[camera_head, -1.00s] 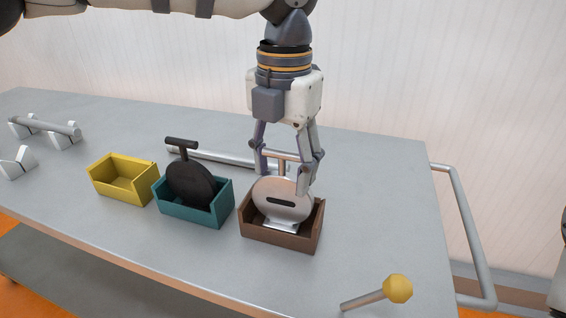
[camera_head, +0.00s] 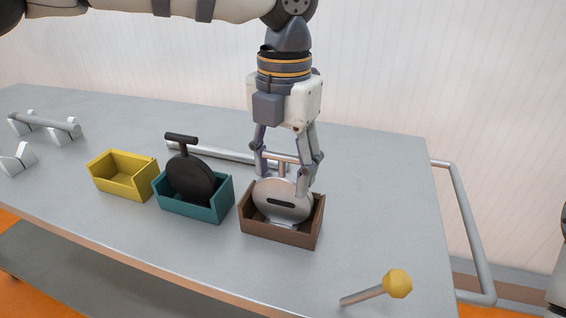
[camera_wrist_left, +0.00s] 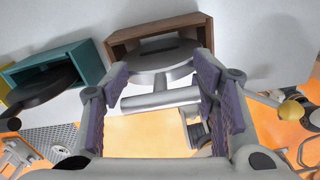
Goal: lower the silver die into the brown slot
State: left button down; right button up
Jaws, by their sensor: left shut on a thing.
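The silver die (camera_head: 283,200) is a round upright disc with a dark slit and a T-shaped handle. My left gripper (camera_head: 284,180) is above it, shut on its handle. The brown slot (camera_head: 278,235) is an open box directly below; the die's lower part is inside its walls, and its flat foot is partly hidden by the front wall. I cannot tell whether the foot touches the bottom. In the left wrist view, the handle (camera_wrist_left: 160,99) is between the finger pads, and the brown slot (camera_wrist_left: 150,33) shows behind the die. My right gripper is not in view.
A teal box (camera_head: 197,210) holding a black die (camera_head: 190,180) stands left of the brown slot, and an empty yellow box (camera_head: 122,188) further left. A silver bar (camera_head: 205,155) lies behind. A yellow-knobbed lever (camera_head: 397,283) is at front right.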

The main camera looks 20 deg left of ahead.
pick_arm(q)
jog(key=c, duration=0.5)
grip_release()
notch_tip(320, 180, up, 12)
